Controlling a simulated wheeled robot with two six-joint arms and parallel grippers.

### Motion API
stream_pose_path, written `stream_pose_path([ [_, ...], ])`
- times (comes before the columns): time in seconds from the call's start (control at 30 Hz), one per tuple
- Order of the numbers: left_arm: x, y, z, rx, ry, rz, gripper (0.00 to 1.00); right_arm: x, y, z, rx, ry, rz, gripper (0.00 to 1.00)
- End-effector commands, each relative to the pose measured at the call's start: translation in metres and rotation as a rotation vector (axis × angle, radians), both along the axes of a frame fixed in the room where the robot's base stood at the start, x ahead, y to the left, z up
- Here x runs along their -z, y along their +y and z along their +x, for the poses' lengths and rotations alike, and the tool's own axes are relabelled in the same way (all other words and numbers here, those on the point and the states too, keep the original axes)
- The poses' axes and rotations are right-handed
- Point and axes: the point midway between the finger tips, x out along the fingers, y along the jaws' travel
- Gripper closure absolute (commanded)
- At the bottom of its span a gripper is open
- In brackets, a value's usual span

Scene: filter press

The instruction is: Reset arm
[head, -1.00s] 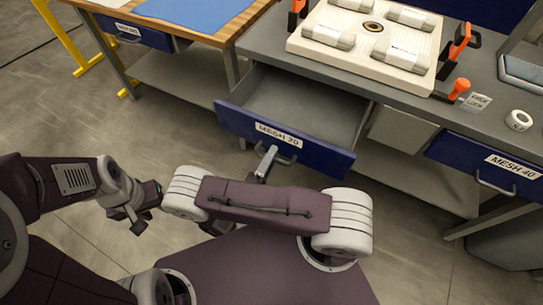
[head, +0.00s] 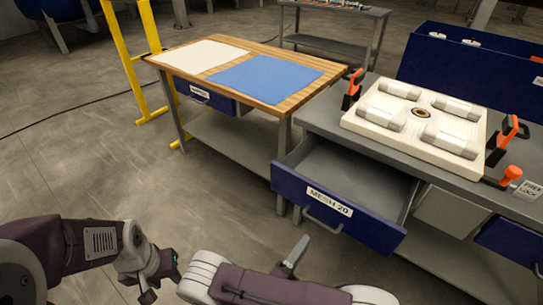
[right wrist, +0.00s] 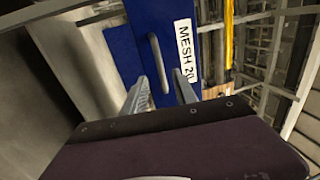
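The blue drawer labelled MESH 20 (head: 335,205) is pulled out from under the grey bench, and its inside looks empty. My right gripper (head: 298,247) is in front of the drawer, just below and left of its metal handle (head: 322,223). In the right wrist view the two fingers of my right gripper (right wrist: 162,92) are apart with nothing held between them, facing the drawer front (right wrist: 126,56). The handle (right wrist: 156,62) appears beyond the fingertips. My left gripper (head: 152,288) hangs low at the left, clear of the furniture; its finger gap is unclear.
A wooden-topped table (head: 285,97) with a white sheet (head: 200,57) and a blue sheet (head: 265,78) stands at the back left. A pale filter plate (head: 400,128) with wrapped rolls lies on the grey bench (head: 330,115). The floor at left is open.

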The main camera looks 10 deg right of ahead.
Motion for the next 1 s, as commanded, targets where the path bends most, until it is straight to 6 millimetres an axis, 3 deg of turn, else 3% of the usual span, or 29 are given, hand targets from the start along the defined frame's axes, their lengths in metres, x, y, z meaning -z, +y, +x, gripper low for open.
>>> stream_pose_path([
  [0.13,0.000,0.000,0.000,0.000,0.000,0.000,0.64,-0.003,-0.006,-0.003,0.044,-0.026,0.042,0.66],
  [0.27,0.000,0.000,0.000,0.000,0.000,0.000,0.64,-0.017,-0.038,-0.029,0.341,-0.220,0.306,0.66],
  [0.37,0.000,0.000,0.000,0.000,0.000,0.000,0.64,-0.021,-0.055,-0.070,0.709,-0.527,0.592,0.66],
  [0.5,0.000,0.000,0.000,0.000,0.000,0.000,0.64,-0.018,-0.038,-0.110,1.222,-1.079,0.903,0.66],
  [0.67,0.000,0.000,0.000,0.000,0.000,0.000,0.64,-0.023,-0.002,-0.102,1.677,-1.698,1.069,0.66],
  [0.8,0.000,0.000,0.000,0.000,0.000,0.000,0.64,-0.039,0.014,-0.074,1.968,-2.172,1.098,0.66],
  [0.83,0.000,0.000,0.000,0.000,0.000,0.000,0.64,-0.044,0.015,-0.066,-1.910,2.145,-1.033,0.66],
  [0.97,0.000,0.000,0.000,0.000,0.000,0.000,0.64,-0.070,0.012,-0.035,-1.611,1.939,-0.748,0.66],
  [1.0,-0.021,0.000,0.000,0.000,0.002,0.000,0.64,-0.093,0.012,-0.032,-1.590,1.923,-0.721,0.66],
])
